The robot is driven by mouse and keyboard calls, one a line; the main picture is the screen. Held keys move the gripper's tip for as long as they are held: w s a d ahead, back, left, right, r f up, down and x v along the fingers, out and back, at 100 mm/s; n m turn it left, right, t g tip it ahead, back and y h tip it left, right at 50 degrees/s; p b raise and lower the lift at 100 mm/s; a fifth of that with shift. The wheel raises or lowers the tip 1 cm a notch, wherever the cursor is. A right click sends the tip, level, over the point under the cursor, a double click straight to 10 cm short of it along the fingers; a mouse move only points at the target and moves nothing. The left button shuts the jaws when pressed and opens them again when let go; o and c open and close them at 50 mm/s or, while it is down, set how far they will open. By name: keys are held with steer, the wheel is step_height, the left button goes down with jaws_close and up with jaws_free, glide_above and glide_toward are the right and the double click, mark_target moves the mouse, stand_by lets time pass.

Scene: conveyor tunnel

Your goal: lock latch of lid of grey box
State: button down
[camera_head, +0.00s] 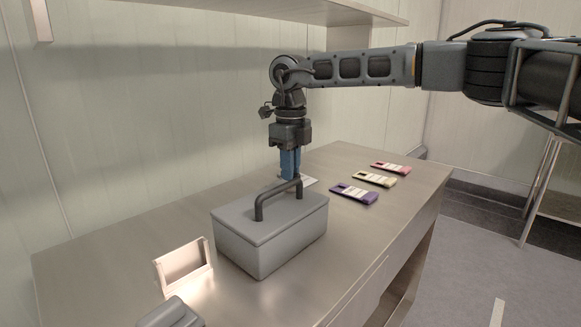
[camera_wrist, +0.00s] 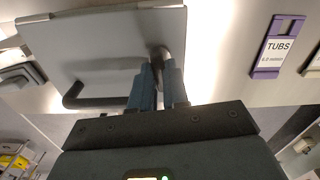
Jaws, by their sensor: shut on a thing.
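The grey box (camera_head: 265,250) stands on the metal table, with its flat grey lid (camera_head: 235,217) lying on top, seemingly closed. A dark bar handle (camera_head: 260,203) arches over the lid. My gripper (camera_head: 291,177) points down with its blue fingers at the far right end of this handle. In the wrist view, my gripper (camera_wrist: 160,72) has its fingers on either side of the handle (camera_wrist: 95,102), shut on it near one end. The lid (camera_wrist: 120,45) fills the upper left there. I cannot make out a latch in either view; the box's far sides are hidden.
A pale open holder (camera_head: 184,263) and a grey object (camera_head: 171,314) stand at the near left. Purple (camera_head: 354,194), yellow (camera_head: 374,179) and pink (camera_head: 390,168) label plates lie along the right edge. A shelf (camera_head: 290,10) hangs above.

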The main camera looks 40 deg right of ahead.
steer(key=shift+m, duration=0.6)
steer(key=c, duration=1.1)
jaws_free()
steer(key=shift+r, duration=3.9)
